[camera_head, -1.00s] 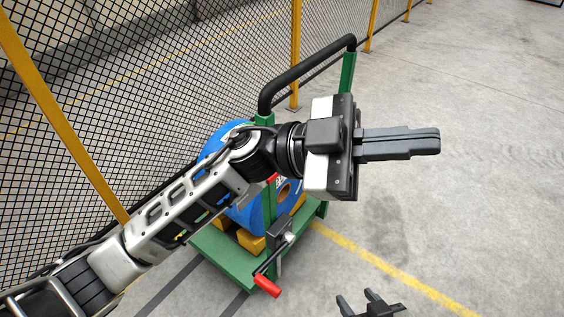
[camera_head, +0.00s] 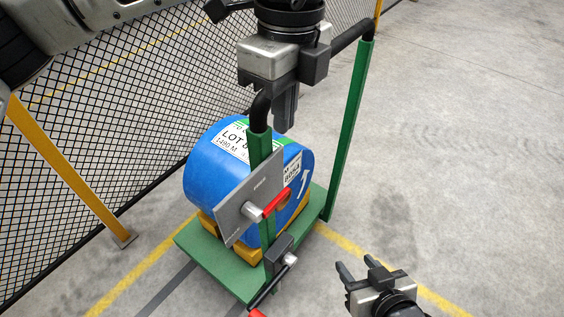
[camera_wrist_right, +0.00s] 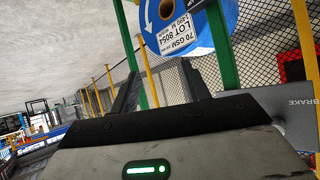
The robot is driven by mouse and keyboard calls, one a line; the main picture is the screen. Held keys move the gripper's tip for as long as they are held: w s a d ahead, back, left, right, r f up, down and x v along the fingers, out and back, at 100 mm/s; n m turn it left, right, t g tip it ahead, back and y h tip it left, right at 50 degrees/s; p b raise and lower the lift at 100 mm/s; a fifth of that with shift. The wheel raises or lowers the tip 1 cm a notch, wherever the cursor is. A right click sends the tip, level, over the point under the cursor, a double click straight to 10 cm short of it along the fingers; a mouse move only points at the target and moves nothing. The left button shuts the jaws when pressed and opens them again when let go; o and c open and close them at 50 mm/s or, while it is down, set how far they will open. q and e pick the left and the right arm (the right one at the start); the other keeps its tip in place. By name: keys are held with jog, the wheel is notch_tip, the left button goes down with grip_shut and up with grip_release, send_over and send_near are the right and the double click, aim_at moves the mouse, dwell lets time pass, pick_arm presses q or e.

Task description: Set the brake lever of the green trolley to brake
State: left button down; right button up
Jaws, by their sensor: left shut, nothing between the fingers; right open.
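The green trolley (camera_head: 349,130) stands below the middle of the head view. A grey plate (camera_head: 235,222) on its near post carries a lever with a red grip (camera_head: 276,203). The lever points right and slightly up from its hub; small plate lettering is hard to read there. In the right wrist view the plate (camera_wrist_right: 290,115) shows the word BRAKE. My left gripper (camera_head: 286,120) is shut and empty, in front of the trolley's black handle, above the plate. My right gripper (camera_head: 358,270) is open and empty, right of the trolley and apart from the lever.
A blue roll (camera_head: 215,175) lies on yellow chocks on the trolley. Below the plate, a dark box (camera_head: 279,256) has a second handle, its red end (camera_head: 257,313) cut off by the frame. A mesh fence (camera_head: 100,130) runs along the left. Floor to the right is clear.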

aim_at(281, 196)
pick_arm(q)
jog(key=f, duration=0.4)
jog(key=f+p, duration=0.1)
jog(key=f, duration=0.4)
jog(key=s+f+p, duration=0.1)
jog(key=f, duration=0.3)
jog(key=shift+a+f, duration=0.2)
jog(key=shift+f, duration=0.3)
pick_arm(e)
jog(key=shift+s+d, duration=0.1)
jog(key=shift+s, duration=0.5)
